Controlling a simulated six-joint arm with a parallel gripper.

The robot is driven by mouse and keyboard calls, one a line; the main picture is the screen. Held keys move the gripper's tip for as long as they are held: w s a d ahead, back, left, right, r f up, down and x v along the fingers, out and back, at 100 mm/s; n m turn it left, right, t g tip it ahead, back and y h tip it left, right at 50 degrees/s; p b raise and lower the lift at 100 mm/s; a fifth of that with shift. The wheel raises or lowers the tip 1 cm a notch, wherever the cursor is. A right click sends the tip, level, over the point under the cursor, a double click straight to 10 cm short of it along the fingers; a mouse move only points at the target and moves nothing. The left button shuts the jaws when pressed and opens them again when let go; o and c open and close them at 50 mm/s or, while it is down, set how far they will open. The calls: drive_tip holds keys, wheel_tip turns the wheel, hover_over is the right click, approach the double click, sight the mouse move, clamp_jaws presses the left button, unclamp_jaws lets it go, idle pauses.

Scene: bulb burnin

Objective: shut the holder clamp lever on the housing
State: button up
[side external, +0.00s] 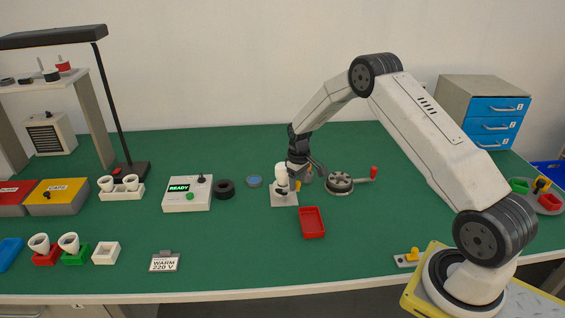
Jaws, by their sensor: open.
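A white upright housing (282,177) stands on a pale square holder base (284,201) in the middle of the table. A dark part shows on the housing's side. A small orange-yellow piece (298,186) shows at its right, perhaps the clamp lever; it is too small to tell its position. My gripper (308,173) points down just behind and right of the housing, with its dark fingers open. The housing hides part of the gripper, and I cannot tell whether the fingers touch anything. A small grey object with an orange part (307,177) shows by the fingers.
A round grey device with a red-knobbed crank (341,183) stands close at right. A red tray (312,222) lies in front. The front right table is mostly clear.

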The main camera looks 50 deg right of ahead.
clamp_jaws()
drive_tip(key=shift+s+a+m, duration=0.1)
drive_tip(key=shift+m, duration=0.2)
drive_tip(key=m, duration=0.1)
drive_tip(key=a+m, duration=0.1)
drive_tip(key=m, duration=0.1)
drive_tip(key=shift+s, duration=0.3)
drive_tip(key=m, duration=0.1)
drive_tip(key=a+m, duration=0.1)
drive_tip(key=shift+s+m, duration=0.2)
drive_tip(key=shift+m, duration=0.2)
drive_tip(key=m, duration=0.2)
drive_tip(key=a+m, duration=0.2)
drive_tip(key=m, duration=0.1)
drive_tip(key=shift+m, duration=0.3)
